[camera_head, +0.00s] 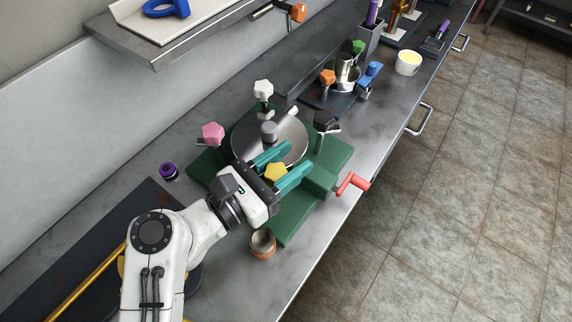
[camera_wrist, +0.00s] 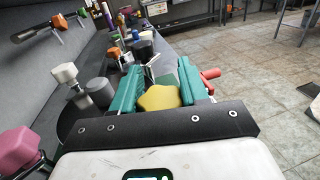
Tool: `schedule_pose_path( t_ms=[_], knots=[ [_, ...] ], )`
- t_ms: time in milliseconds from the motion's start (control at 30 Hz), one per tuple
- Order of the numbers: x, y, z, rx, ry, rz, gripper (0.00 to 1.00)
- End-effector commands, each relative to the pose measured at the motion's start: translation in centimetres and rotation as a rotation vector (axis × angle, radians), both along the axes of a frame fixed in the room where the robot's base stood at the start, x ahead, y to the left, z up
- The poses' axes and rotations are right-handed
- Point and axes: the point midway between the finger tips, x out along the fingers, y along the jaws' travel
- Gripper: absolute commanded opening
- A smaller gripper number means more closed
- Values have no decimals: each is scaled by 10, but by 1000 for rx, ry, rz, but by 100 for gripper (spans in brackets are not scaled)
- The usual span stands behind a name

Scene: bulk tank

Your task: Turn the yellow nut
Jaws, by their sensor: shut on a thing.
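The yellow nut (camera_head: 276,172) is a lobed knob at the near side of the round metal tank lid (camera_head: 295,137). My gripper (camera_head: 296,157) reaches over the near edge of the green base with its two teal fingers on either side of the nut. In the wrist view my gripper (camera_wrist: 158,70) has the nut (camera_wrist: 160,97) between its fingers, close to the palm. The gripper is shut on the nut. The nut's lower part and its bolt are hidden.
Around the lid stand a pink nut (camera_head: 213,134), a white nut (camera_head: 263,89) and a black nut (camera_head: 325,121). A red handle (camera_head: 352,185) sticks out at the right. A small cup (camera_head: 262,243) and a purple ring (camera_head: 168,170) stand on the counter nearby.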

Motion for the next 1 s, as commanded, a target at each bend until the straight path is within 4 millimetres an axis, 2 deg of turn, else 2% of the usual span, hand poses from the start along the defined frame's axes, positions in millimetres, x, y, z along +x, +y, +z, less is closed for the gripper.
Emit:
schedule_pose_path(
  t_ms=[400, 433, 600, 633, 867, 1000],
  knots=[
    [-1, 1, -2, 2, 3, -5, 14],
    [-1, 1, -2, 2, 3, -5, 46],
    [0, 0, -1, 1, 2, -5, 62],
    [0, 0, -1, 1, 2, -5, 65],
    [0, 0, 0, 1, 1, -5, 65],
    [0, 1, 8, 3, 1, -5, 65]
  ],
)
